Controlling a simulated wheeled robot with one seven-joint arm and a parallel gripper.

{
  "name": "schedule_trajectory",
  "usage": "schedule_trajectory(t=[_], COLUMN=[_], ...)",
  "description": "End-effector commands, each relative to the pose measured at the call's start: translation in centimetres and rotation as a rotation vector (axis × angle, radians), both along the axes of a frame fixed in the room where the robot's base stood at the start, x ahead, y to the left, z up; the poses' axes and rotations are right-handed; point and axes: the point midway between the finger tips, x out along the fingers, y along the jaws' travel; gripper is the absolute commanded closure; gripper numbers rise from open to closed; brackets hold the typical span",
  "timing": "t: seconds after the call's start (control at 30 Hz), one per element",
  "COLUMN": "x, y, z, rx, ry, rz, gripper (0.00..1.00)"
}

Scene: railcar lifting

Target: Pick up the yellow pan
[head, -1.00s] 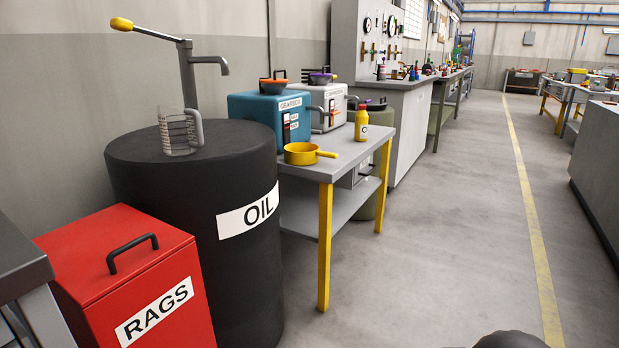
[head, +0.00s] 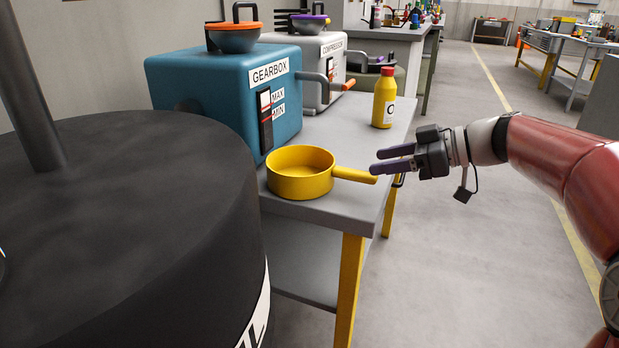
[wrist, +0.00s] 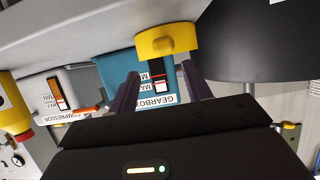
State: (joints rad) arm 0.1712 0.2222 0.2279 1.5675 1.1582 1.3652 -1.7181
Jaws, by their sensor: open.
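The yellow pan (head: 298,186) sits upright on the front corner of the grey table (head: 340,208). Its handle points right, towards my gripper. My gripper (head: 386,160) is open and empty, with its two purple fingers on either side of the height of the handle's end. From this view I cannot tell whether a finger touches the handle. In the wrist view the pan (wrist: 165,40) appears upside down, beyond and between the open fingers (wrist: 160,88).
A blue gearbox box (head: 225,95) stands right behind the pan, and a white compressor box (head: 318,62) is farther back. A yellow bottle (head: 384,100) stands at the table's right side. The black oil drum (head: 130,215) is close at left.

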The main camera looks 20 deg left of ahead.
Motion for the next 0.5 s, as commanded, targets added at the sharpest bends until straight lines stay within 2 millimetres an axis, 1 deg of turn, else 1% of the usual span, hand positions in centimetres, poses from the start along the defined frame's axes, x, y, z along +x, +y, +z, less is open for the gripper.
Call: schedule_trajectory(t=[0.1, 0.27, 0.4, 0.5], x=[0.0, -0.2, -0.6, -0.4], y=[1.4, 3.1, 5.0, 6.1], z=[-0.4, -1.2, -2.2, -2.7], rx=[0.002, 0.001, 0.0, 0.0], ry=[-0.003, 0.0, 0.001, 0.0], rz=[0.004, 0.004, 0.004, 0.002], gripper=[0.51, 0.51, 0.51, 0.51])
